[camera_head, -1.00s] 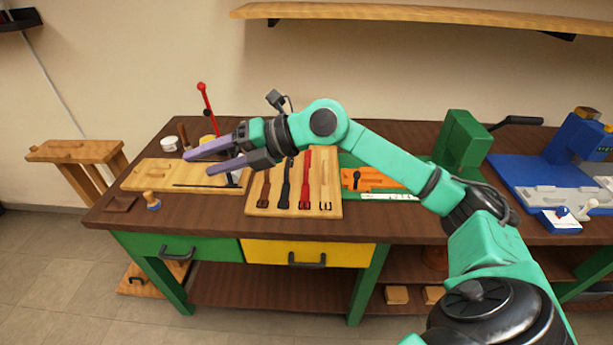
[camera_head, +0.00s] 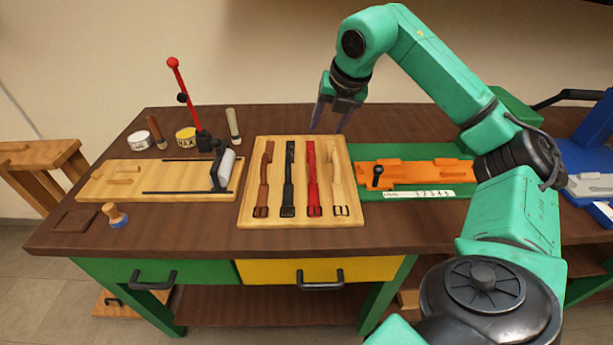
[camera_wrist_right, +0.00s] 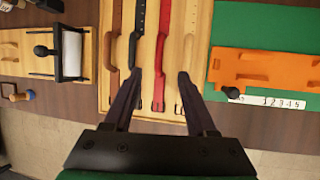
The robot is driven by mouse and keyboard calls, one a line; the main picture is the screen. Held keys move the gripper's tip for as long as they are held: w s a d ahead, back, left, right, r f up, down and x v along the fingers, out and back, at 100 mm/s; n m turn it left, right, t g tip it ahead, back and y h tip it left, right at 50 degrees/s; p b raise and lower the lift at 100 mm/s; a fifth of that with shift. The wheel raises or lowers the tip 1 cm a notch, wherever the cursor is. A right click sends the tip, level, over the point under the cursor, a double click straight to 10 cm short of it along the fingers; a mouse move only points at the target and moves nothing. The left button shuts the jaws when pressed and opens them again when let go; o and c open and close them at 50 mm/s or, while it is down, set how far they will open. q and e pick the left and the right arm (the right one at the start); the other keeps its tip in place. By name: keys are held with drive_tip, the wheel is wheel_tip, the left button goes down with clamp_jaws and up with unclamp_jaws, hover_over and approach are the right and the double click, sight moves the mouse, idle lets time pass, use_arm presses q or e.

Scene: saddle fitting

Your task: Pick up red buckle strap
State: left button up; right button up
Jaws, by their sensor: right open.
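The red buckle strap (camera_head: 312,178) lies lengthwise on a light wooden board (camera_head: 300,222), between a black strap (camera_head: 289,180) and a pale tan strap (camera_head: 336,178). A brown strap (camera_head: 264,180) lies at the left of the row. My right gripper (camera_head: 329,130) is open and empty, pointing down near the board's back edge in the head view. In the right wrist view, the red strap (camera_wrist_right: 160,75) shows between the two open fingers (camera_wrist_right: 157,80), and the pale strap (camera_wrist_right: 188,65) shows by the right finger. My left gripper is not in view.
An orange fixture (camera_head: 415,173) on a green mat (camera_head: 375,152) lies right of the board. A wooden jig with a roller (camera_head: 225,168) lies left. The bench front edge is clear.

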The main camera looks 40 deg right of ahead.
sight(313, 158)
drive_tip(key=p+x, duration=0.1)
drive_tip(key=x, duration=0.3)
drive_tip(key=p+x, duration=0.1)
drive_tip(key=x, duration=0.4)
drive_tip(key=p+x, duration=0.1)
drive_tip(key=x, duration=0.4)
drive_tip(key=shift+a+f, duration=0.1)
drive_tip(key=shift+a, duration=0.15)
drive_tip(key=shift+w+d+f, duration=0.1)
drive_tip(key=shift+f, duration=0.25)
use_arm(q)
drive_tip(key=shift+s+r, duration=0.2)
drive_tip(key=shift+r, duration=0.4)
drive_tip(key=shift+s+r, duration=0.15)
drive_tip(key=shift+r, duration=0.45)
use_arm(e)
clamp_jaws()
